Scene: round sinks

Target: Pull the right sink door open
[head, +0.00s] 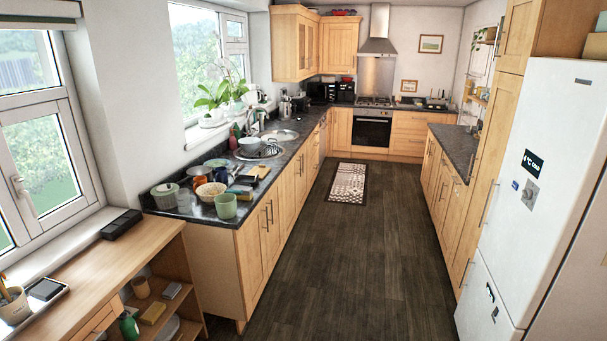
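The round sink (262,151) with a bowl in it is set in the dark worktop along the left wall. A second round basin (280,135) lies just beyond it. Light wood doors stand below the worktop and look shut. The nearer pair (259,240) has two upright bar handles (267,215) side by side. Another pair (293,185) with bar handles is farther along, about level with the sink. I cannot tell for certain which door is the right sink door. Neither of my grippers is in view.
Dark wood floor (345,260) is clear between the cabinet rows, with a patterned mat (348,183) farther off. A white fridge (540,190) stands at right. A wooden desk (105,262) is at near left. Dishes and a green cup (226,206) crowd the near worktop.

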